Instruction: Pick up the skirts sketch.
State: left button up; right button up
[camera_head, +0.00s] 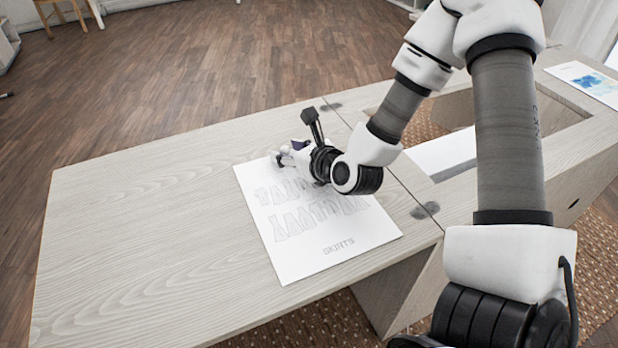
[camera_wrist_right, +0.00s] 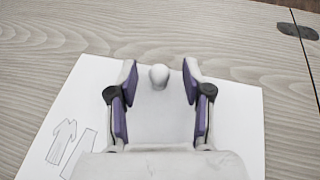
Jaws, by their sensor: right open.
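The skirts sketch (camera_head: 310,255) is a white sheet with pencil skirt drawings and the printed word "SKIRTS". It lies flat on the light wood table top; its far part is partly hidden by my right gripper (camera_head: 285,158). In the right wrist view the sheet (camera_wrist_right: 85,100) lies beneath my right gripper (camera_wrist_right: 160,70). The purple-padded fingers are apart, with a small white rounded knob (camera_wrist_right: 159,76) between them near the sheet's far edge. I cannot tell whether the fingers touch the sheet. My left gripper is not in view.
The wood table top (camera_head: 130,220) is clear left of the sheet. Right of the hinged seam is a recessed opening with a white panel (camera_head: 445,152) inside. Another sheet with a blue picture (camera_head: 590,82) lies at the far right.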

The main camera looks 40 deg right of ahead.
jog(key=shift+w+a+f, duration=0.1)
jog(key=shift+w+f, duration=0.1)
jog(key=shift+w, duration=0.45)
jog(key=shift+s+r, duration=0.1)
jog(key=shift+c, duration=0.7)
grip_shut()
